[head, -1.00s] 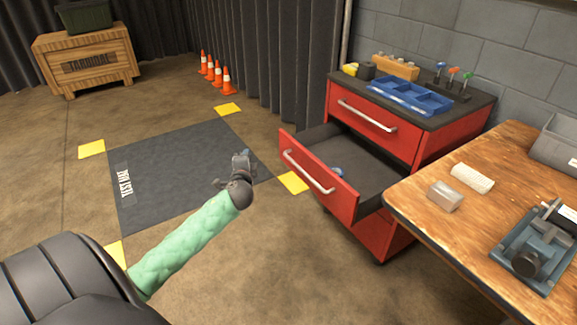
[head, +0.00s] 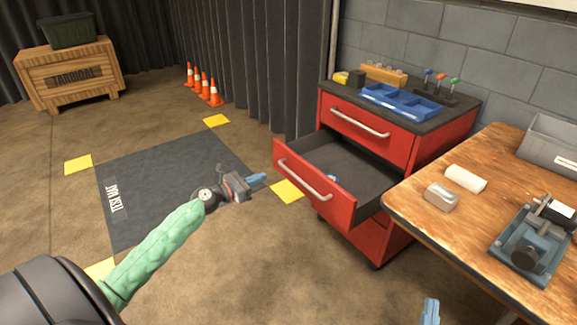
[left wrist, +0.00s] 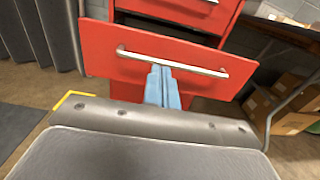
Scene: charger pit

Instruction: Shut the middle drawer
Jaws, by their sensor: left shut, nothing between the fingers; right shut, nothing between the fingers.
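A red tool cabinet (head: 440,140) stands against the back wall. Its middle drawer (head: 332,211) is pulled well out, with a bare silver bar handle (head: 305,178) on its front. Something small and blue (head: 333,178) lies inside it. The drawer front (left wrist: 200,83) also faces the left wrist camera. My left gripper (head: 262,177) is shut and empty, to the left of the drawer front and apart from it in the head view. Its blue fingertips (left wrist: 160,72) overlap the handle in the left wrist view. My right gripper (head: 431,308) shows only its blue tip at the bottom edge, shut.
The top drawer (head: 360,128) is shut. A wooden workbench (head: 420,212) with a vise (head: 530,245) stands close to the right of the open drawer. A dark floor mat (head: 165,175) and open floor lie to the left. Several orange cones (head: 214,93) stand behind.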

